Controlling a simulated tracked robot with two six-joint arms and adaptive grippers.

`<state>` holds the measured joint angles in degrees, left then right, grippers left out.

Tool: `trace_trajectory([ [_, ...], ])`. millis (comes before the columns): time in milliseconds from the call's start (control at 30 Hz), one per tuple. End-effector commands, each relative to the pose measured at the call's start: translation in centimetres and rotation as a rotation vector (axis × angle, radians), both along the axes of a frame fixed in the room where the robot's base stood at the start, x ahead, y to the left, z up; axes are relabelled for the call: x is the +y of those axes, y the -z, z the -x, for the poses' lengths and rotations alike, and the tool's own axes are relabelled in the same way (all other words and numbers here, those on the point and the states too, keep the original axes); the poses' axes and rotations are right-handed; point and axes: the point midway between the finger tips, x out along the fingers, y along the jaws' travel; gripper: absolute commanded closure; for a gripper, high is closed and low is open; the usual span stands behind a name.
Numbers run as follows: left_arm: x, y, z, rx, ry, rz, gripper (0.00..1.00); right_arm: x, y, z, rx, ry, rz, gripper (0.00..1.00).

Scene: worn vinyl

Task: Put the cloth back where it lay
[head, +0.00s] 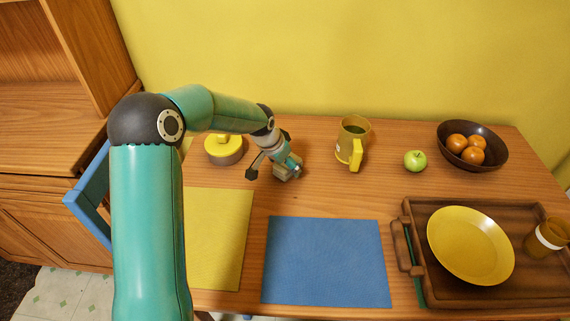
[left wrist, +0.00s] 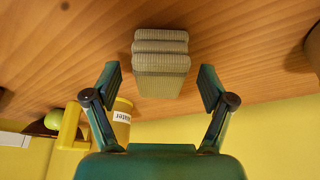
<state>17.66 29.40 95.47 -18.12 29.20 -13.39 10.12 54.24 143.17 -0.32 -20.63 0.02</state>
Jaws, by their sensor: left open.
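The cloth (left wrist: 161,62) is a beige-grey folded, layered bundle on the wooden table. In the left wrist view it sits between and beyond the fingers of my left gripper (left wrist: 160,76), with a gap on both sides. In the head view my left gripper (head: 270,158) is open over the back middle of the table. The cloth (head: 283,175) shows there only partly, below the gripper, which hides the rest. My right gripper is not in view.
A yellow-lidded pot (head: 224,150) stands left of the gripper, a mug (head: 354,133) to its right. Farther right are an apple (head: 415,161), a bowl of oranges (head: 496,145) and a wooden tray (head: 428,288). Yellow (head: 222,240) and blue (head: 327,262) mats lie bare in front.

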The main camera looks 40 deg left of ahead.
Motion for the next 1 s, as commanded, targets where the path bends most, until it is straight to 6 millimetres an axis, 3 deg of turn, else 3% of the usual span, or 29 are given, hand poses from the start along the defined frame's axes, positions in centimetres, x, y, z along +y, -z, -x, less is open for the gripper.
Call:
trace_trajectory([
  [1000,0.1,-3.9,1.6,0.000,0.000,0.000,0.18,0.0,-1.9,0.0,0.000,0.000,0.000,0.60],
])
